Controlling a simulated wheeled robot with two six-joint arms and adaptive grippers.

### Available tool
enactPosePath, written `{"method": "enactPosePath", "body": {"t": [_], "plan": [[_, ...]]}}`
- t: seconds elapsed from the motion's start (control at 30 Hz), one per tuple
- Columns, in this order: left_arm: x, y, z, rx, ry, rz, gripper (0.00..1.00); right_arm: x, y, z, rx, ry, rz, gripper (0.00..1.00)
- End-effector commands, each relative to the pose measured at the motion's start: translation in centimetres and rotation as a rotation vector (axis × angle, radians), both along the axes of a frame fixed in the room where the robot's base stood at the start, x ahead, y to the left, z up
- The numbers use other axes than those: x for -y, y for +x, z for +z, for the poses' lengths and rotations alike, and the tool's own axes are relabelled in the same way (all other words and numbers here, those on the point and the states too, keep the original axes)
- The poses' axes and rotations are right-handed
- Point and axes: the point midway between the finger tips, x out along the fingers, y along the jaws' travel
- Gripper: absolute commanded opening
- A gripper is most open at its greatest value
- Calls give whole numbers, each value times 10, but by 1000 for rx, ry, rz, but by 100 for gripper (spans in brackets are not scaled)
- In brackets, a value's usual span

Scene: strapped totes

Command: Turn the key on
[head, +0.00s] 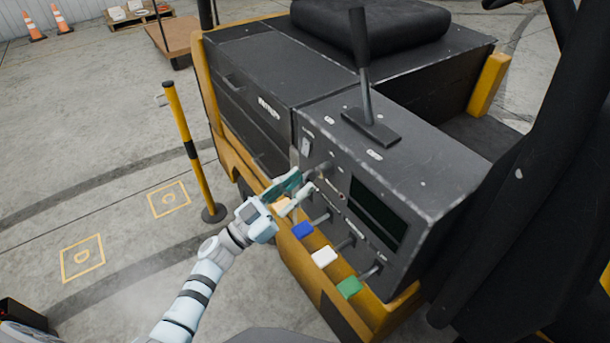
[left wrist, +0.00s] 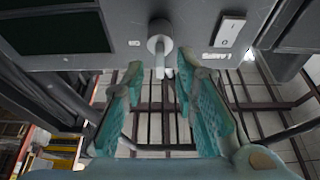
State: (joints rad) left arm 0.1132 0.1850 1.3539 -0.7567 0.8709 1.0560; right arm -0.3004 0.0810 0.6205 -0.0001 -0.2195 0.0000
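The key (left wrist: 158,50) is a pale grey round barrel with a narrow stem on the dark control panel in the left wrist view. In the head view the key (head: 322,169) is small and partly behind the fingers. My left gripper (head: 301,182) is at the panel front, its teal fingers pointing at the key. In the left wrist view the left gripper (left wrist: 159,75) is open, with one finger on each side of the stem's end. Gaps show between the stem and both fingers. My right gripper is not in view.
A rocker switch (left wrist: 230,32) sits beside the key, and a dark screen (head: 378,212) is on its other side. A yellow-black post (head: 188,150) stands left.

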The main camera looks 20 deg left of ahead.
Motion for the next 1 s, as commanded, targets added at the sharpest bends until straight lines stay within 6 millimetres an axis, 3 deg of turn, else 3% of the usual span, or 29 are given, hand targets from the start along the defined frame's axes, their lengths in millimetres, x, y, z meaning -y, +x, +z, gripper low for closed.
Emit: {"method": "enactPosePath", "body": {"t": [0.13,0.4,0.57,1.0], "plan": [[11,14,7,0,-2,1,27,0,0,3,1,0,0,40],[13,16,8,-2,0,1,27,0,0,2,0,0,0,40],[13,16,7,-2,0,1,1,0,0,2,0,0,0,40],[13,16,7,6,8,0,0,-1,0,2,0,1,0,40]]}}
